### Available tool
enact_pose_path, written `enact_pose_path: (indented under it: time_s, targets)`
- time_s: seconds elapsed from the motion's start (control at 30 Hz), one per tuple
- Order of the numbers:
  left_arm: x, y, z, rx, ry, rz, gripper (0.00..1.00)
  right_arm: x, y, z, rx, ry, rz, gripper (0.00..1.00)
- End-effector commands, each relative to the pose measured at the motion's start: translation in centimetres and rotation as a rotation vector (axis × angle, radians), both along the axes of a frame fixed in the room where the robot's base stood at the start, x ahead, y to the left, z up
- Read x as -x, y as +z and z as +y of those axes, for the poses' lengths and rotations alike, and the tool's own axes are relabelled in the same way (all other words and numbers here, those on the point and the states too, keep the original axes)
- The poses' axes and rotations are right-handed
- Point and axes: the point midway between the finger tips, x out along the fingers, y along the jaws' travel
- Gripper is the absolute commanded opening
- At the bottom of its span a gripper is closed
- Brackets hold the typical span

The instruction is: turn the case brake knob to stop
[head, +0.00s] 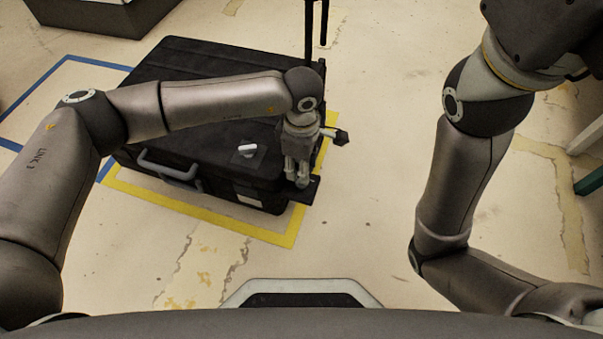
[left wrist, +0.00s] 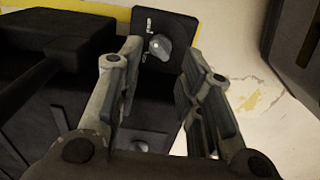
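A large black case (head: 190,75) lies flat on the floor. A pale knob on a small square plate (head: 246,150) sits on its top near the front. A dark plate (head: 310,188) juts from the case's front right corner. In the left wrist view, a rounded grey knob (left wrist: 160,47) stands on this dark plate (left wrist: 178,25). No label is readable, so I cannot tell which knob is the brake. My left gripper (head: 297,184) points down over the plate. Its fingers (left wrist: 157,85) are apart, with the grey knob showing beyond their gap. My right gripper is out of view.
A grey carry handle (head: 168,170) is on the case's front side. A dark upright pole (head: 309,35) rises at its far right. Yellow tape (head: 200,212) and blue tape (head: 45,85) mark the floor. Open floor lies right of the case.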

Motion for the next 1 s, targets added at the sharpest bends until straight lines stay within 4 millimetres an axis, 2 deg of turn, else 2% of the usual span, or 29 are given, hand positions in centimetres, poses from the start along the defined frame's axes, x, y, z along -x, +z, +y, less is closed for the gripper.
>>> enact_pose_path:
  time_s: [0.1,0.33,0.5,1.0]
  targets:
    - [-0.1,2.7,0.0,0.001,-0.001,-0.004,0.34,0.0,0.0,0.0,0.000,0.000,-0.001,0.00]
    - [0.0,5.7,0.0,0.001,0.000,-0.002,0.34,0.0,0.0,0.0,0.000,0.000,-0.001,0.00]
    - [0.0,6.3,0.0,0.000,0.000,0.000,0.34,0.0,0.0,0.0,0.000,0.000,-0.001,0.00]
    - [0.0,6.3,0.0,0.000,0.000,0.000,0.34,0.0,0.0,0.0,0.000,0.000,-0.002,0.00]
